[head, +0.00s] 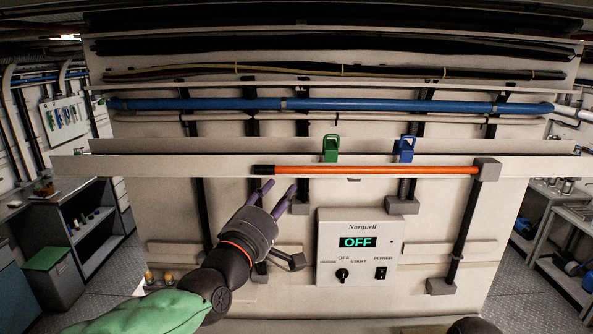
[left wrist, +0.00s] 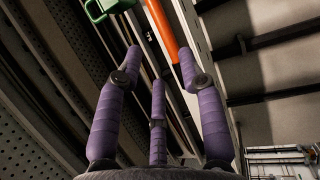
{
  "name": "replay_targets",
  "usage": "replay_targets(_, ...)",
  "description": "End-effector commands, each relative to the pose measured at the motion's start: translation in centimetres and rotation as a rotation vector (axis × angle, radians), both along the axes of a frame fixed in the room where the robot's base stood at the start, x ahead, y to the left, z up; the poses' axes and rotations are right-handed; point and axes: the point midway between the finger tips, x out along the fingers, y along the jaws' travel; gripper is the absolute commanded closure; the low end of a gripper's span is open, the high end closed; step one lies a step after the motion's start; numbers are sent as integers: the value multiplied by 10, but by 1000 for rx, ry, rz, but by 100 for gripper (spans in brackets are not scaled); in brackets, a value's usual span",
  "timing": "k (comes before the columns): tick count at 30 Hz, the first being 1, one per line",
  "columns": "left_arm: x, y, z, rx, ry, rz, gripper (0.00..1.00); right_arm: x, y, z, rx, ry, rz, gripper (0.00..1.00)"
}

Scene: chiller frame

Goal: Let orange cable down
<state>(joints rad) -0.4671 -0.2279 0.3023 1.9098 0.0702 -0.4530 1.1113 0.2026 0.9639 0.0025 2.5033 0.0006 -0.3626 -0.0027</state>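The orange cable (head: 380,170) runs level along the front of the pale rail, from a black end (head: 263,169) at the left to a grey block (head: 488,171) at the right. My left gripper (head: 280,186) has purple fingers and is just below the cable near its black end. In the left wrist view the gripper (left wrist: 160,62) is open, its fingers spread. The orange cable (left wrist: 162,28) shows there beyond the fingertips, between the outer two. I see no grip on it; whether a finger touches it I cannot tell. My right gripper is out of view.
A green clip (head: 330,149) and a blue clip (head: 406,149) sit on the rail above the cable. A control box (head: 360,247) reading OFF is below. A blue pipe (head: 300,104) crosses higher up. A grey bracket (head: 402,205) stands between rail and box.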

Motion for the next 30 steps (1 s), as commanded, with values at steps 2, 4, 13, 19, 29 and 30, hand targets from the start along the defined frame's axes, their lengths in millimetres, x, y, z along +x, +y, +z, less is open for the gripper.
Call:
replay_targets(2, 11, -4, 3, 3, 1, 1, 61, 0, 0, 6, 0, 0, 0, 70)
replay_targets(4, 21, -9, 6, 1, 1, 1, 61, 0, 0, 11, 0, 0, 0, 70)
replay_targets(13, 61, -26, 14, 3, 1, 1, 61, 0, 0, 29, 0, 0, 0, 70)
replay_targets(19, 80, -33, 17, 2, 0, 1, 61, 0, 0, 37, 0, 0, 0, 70)
replay_targets(29, 87, -36, 17, 2, -1, 1, 61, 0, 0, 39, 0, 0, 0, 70)
replay_targets(30, 87, -36, 17, 2, -1, 1, 61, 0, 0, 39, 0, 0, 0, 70)
